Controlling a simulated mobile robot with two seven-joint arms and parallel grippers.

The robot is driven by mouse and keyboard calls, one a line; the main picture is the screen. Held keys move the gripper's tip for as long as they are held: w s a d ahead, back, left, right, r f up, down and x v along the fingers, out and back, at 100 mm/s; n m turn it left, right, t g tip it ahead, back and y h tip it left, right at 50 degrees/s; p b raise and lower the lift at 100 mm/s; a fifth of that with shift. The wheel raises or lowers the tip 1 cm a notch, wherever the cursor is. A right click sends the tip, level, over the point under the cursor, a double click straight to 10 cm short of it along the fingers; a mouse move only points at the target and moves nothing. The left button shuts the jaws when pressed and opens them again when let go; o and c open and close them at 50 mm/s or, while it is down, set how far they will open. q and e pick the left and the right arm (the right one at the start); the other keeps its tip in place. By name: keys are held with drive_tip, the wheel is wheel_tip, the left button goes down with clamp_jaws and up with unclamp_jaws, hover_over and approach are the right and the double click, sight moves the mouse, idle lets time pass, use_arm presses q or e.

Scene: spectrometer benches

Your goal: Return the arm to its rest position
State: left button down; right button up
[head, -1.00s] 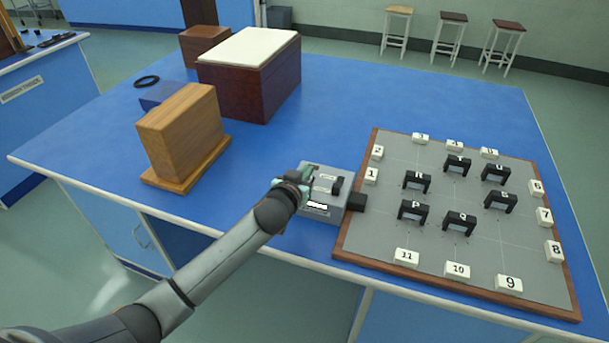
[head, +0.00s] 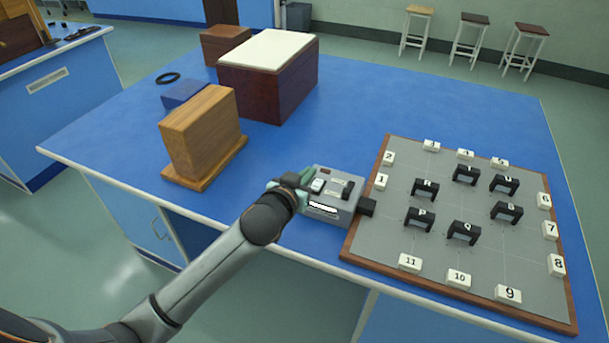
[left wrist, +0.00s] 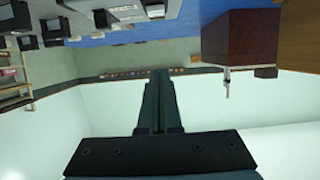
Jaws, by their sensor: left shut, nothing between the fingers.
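My left arm (head: 215,265) reaches in from the lower left in the head view. My left gripper (head: 290,188) is at the left side of the grey box with switches (head: 330,208); whether it touches the box is unclear. In the left wrist view the gripper's two fingers (left wrist: 160,85) are together with nothing between them. My right gripper is not in view.
The grey numbered board (head: 400,232) with several black arches lies right of the box. A wooden block (head: 203,138) and a dark red box with a white top (head: 265,85) stand behind. The blue table (head: 350,110) is clear at back right.

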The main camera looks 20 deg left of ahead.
use_arm(q)
drive_tip(key=s+d+f+g+h, duration=0.1)
drive_tip(key=s+f+g, duration=0.1)
drive_tip(key=s+f, duration=0.9)
drive_tip(key=s+d+f+m+g, duration=0.1)
drive_tip(key=s+f+g, duration=0.2)
drive_tip(key=s+f, duration=0.9)
drive_tip(key=s, duration=0.4)
drive_tip(key=shift+s+d+m+h, duration=0.3)
drive_tip(key=shift+s+d+h, duration=0.1)
